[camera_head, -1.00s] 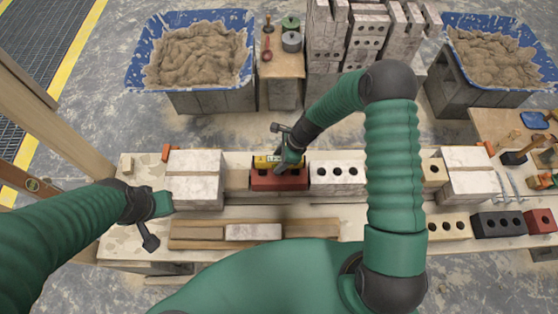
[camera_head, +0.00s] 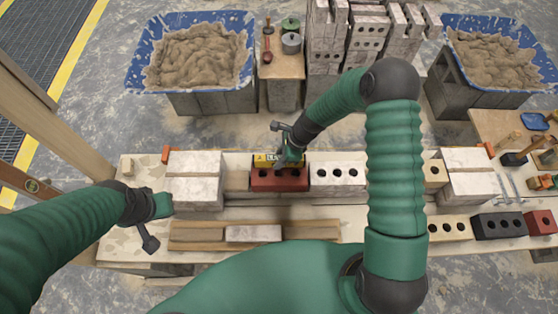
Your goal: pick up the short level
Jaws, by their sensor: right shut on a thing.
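The short level (camera_head: 264,160) is yellow with dark lettering and lies along the red brick (camera_head: 277,179) in the middle of the bench. I cannot tell whether it touches the brick or is just above it. My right gripper (camera_head: 285,163) reaches down over the level and is shut on it, covering part of its right half. My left gripper (camera_head: 160,205) is low at the left, beside the left stack of pale blocks (camera_head: 194,180) and away from the level. Its fingers are too unclear to tell open from shut.
A white three-hole brick (camera_head: 338,173) stands right of the red brick. Wooden strips (camera_head: 200,236) lie along the bench front. Blue mortar tubs (camera_head: 247,75) stand behind at left and right. A small stand (camera_head: 283,67) holds pots. Another block stack (camera_head: 468,180) is at right.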

